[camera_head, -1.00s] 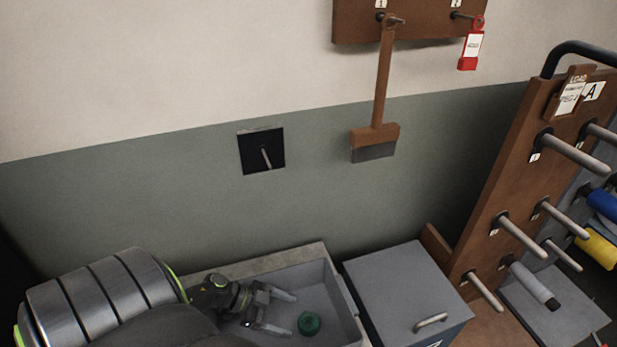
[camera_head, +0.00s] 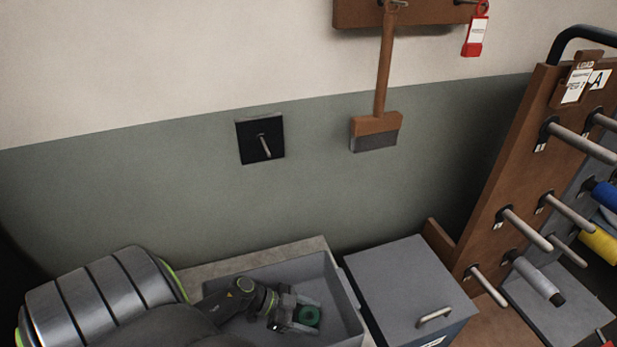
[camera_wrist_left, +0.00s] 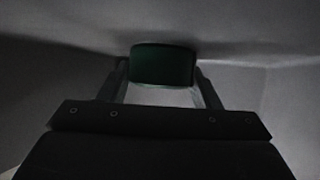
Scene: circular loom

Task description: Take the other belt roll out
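A small green belt roll (camera_head: 308,316) lies inside the grey open bin at the bottom middle of the head view. My left gripper (camera_head: 307,315) reaches down into the bin with a finger on each side of this roll. In the left wrist view the roll (camera_wrist_left: 163,65) sits between the tips of the left gripper (camera_wrist_left: 162,75), very close to both. I cannot tell whether the fingers press on it or a small gap is left. My right gripper is not in view.
The grey bin (camera_head: 347,305) has raised walls around my gripper. A grey lidded box (camera_head: 405,280) with a handle stands to its right. A brown peg rack (camera_head: 500,185) rises at the right. A brush (camera_head: 377,125) hangs on the wall behind.

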